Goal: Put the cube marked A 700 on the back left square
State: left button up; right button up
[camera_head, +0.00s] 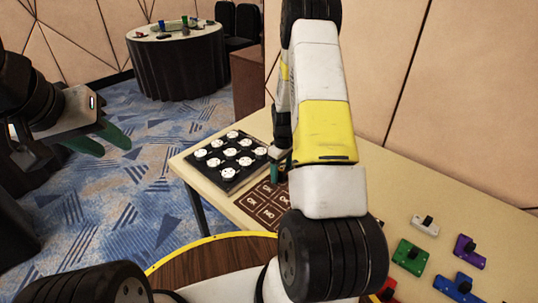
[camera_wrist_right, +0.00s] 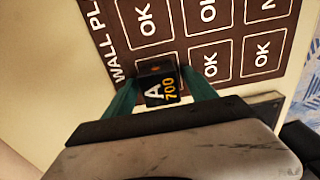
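The cube marked A 700 (camera_wrist_right: 158,88) is black with white and orange lettering. It is between the green fingertips of my right gripper (camera_wrist_right: 160,92), which are shut on it. The cube is over a corner square of the brown board (camera_wrist_right: 112,38), beside the board's printed title; I cannot tell whether it touches the board. In the head view the right gripper (camera_head: 281,168) is at the board's far edge, and my arm hides part of the board. OK and NO squares show there. My left gripper (camera_head: 108,142) is open and empty, off the table at left.
A black tray with several white round pieces (camera_head: 228,160) lies left of the board. Coloured blocks with black knobs, such as green (camera_head: 410,256), blue (camera_head: 458,287) and purple (camera_head: 468,251), lie at right. A round black-draped table (camera_head: 178,70) stands far behind. The wall is behind the table.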

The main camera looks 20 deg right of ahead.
notch_tip(320, 180, up, 12)
notch_tip(320, 180, up, 9)
jog(key=m+t, duration=0.1)
send_over(282, 167)
jog(key=s+a, duration=0.2)
jog(key=a, duration=0.1)
jog(key=s+a+r+m+t+y, duration=0.1)
jog(key=s+a+r, duration=0.15)
jog(key=r, duration=0.25)
jog(key=s+a+r+m+t, duration=0.1)
jog(key=s+a+r, duration=0.1)
jog(key=s+r, duration=0.3)
jog(key=s+a+r+m+t, duration=0.1)
jog(key=s+a+r, duration=0.1)
jog(key=s, duration=0.3)
jog(key=s+a+r+t, duration=0.1)
jog(key=s+a+r, duration=0.1)
jog(key=s+r, duration=0.1)
jog(key=s+a+r+m+t+y, duration=0.1)
jog(key=s+r, duration=0.2)
jog(key=s, duration=0.3)
jog(key=shift+s+a+r+m, duration=0.25)
jog(key=shift+s+a+m, duration=0.05)
jog(key=shift+s+a, duration=0.1)
